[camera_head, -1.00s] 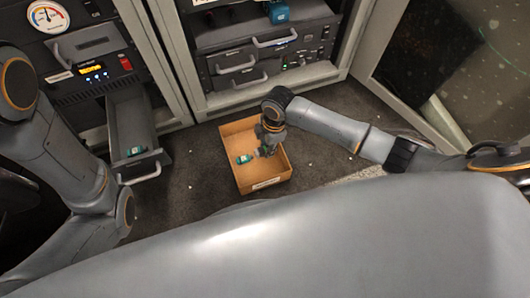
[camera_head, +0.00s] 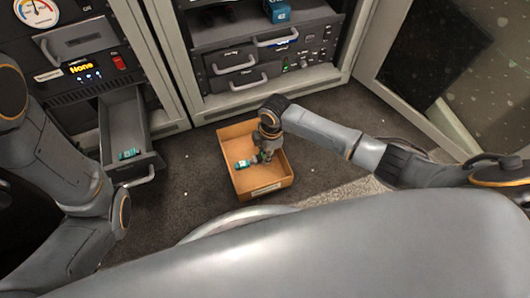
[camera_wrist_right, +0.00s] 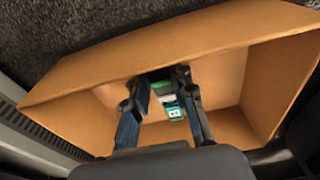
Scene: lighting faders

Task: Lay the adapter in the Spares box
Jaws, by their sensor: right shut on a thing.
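The open brown cardboard box (camera_head: 273,187) stands on the floor with a white label on its front wall; the lettering is too small to read. A small teal-green and white piece, which looks like the adapter (camera_head: 243,164), is low inside the box. My right gripper (camera_head: 264,157) reaches down into the box and is shut on this piece. In the right wrist view the adapter (camera_wrist_right: 172,105) shows between the two dark fingers (camera_wrist_right: 165,108), with the box walls around it. My left arm is at the left; its gripper is out of view.
An open grey drawer (camera_head: 120,120) on the left cabinet holds another teal piece (camera_head: 128,154). A rack with drawer handles (camera_head: 237,68) stands behind the box. A blue item (camera_head: 277,11) sits on top of it. Dark floor lies free around the box.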

